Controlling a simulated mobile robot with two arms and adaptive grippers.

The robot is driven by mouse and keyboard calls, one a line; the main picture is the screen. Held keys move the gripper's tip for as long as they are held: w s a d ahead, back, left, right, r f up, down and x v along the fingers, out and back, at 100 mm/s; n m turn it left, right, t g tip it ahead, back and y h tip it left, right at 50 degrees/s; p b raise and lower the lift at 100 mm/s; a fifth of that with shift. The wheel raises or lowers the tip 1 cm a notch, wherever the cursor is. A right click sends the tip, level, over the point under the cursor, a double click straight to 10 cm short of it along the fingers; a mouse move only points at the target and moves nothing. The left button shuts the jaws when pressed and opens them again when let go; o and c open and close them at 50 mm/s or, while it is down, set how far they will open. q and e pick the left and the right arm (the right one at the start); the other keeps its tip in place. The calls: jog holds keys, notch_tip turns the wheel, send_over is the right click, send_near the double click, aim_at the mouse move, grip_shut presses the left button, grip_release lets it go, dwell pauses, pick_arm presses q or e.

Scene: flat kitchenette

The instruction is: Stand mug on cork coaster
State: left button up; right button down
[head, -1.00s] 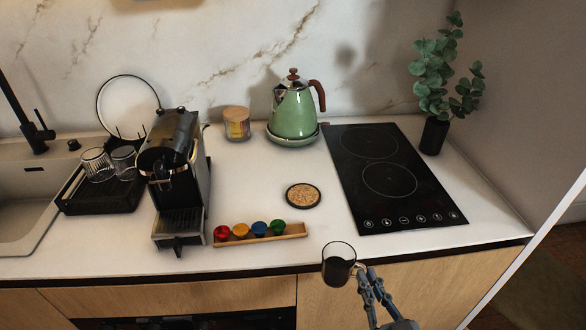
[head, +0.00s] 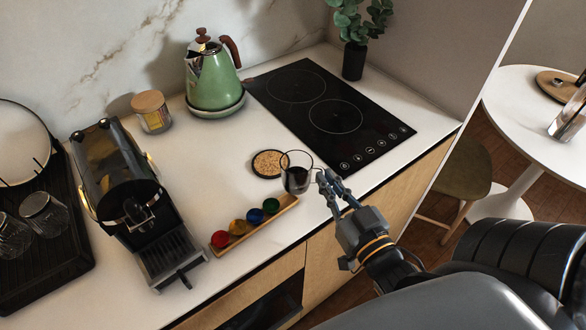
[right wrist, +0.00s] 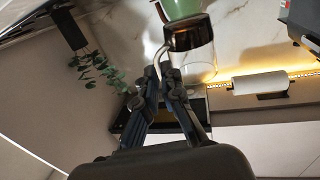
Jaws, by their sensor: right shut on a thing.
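The mug (head: 296,180) is clear glass with dark liquid and looks upright in the head view. It also shows in the right wrist view (right wrist: 190,40), beyond the fingertips. My right gripper (head: 325,182) is shut on its right side, at the handle, which the fingers largely hide. The cork coaster (head: 267,163) is round with a dark rim and lies on the counter, just left of the mug in the head view. The mug overlaps its right edge in the picture; I cannot tell the height between them. My left gripper is not in view.
A wooden tray (head: 279,213) with several coloured capsules lies close in front of the coaster. The black hob (head: 315,105) is to the right, the green kettle (head: 212,84) behind, and the coffee machine (head: 120,185) left. White counter is clear around the coaster's left and back.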

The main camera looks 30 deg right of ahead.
aim_at(303, 168)
jog(key=w+f, duration=0.1)
jog(key=w, duration=0.1)
jog(key=w+f, duration=0.1)
jog(key=w, duration=0.1)
jog(key=w+f+p, duration=0.1)
jog(key=w, duration=0.1)
jog(key=shift+w+d, duration=0.3)
jog(key=shift+w, duration=0.05)
jog(key=shift+w+f, duration=0.4)
jog(key=shift+w, duration=0.05)
jog(key=w+f, duration=0.2)
jog(key=shift+w+d+f+p, duration=0.1)
jog(key=shift+w+d+p, duration=0.1)
jog(key=shift+w+p, duration=0.2)
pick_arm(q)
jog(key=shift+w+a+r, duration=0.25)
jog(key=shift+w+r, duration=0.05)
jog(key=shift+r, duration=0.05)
pick_arm(e)
jog(key=shift+s, duration=0.1)
jog(key=shift+f, duration=0.15)
jog(key=c, duration=1.5)
grip_release()
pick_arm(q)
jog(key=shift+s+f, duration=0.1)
